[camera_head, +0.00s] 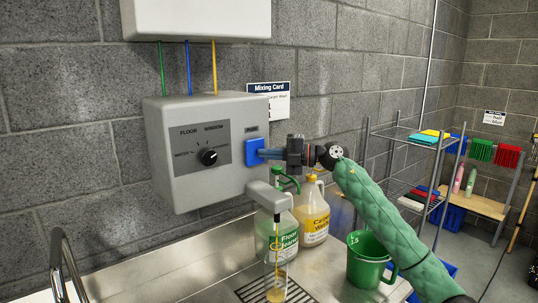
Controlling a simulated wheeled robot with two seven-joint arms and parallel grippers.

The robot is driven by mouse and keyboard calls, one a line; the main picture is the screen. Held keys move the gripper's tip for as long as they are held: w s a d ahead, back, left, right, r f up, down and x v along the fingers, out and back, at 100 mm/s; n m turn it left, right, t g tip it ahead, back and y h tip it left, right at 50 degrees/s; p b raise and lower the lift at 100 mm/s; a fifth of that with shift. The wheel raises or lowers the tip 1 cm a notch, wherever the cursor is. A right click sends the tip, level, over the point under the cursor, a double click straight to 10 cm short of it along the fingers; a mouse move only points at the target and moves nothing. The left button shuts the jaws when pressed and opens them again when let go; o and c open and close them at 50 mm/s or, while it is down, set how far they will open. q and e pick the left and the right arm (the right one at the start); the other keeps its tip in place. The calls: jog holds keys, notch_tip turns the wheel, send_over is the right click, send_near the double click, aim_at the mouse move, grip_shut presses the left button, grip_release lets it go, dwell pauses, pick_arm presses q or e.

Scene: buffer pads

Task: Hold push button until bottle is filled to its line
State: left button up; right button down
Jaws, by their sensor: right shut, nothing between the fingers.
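How far the button is pressed in, I cannot tell. A clear bottle (276,272) stands upright on the drain grate under the grey spout (269,196). A yellow-orange ring shows on its upper part, and a little yellow liquid shows at its bottom. My left gripper is out of view.
A green-capped jug (285,238) and a yellow-labelled jug (313,212) stand behind the bottle. A green measuring jug (367,260) sits right of them, close to my right arm. The dial (208,156) is on the box front. Shelves (410,165) stand further right.

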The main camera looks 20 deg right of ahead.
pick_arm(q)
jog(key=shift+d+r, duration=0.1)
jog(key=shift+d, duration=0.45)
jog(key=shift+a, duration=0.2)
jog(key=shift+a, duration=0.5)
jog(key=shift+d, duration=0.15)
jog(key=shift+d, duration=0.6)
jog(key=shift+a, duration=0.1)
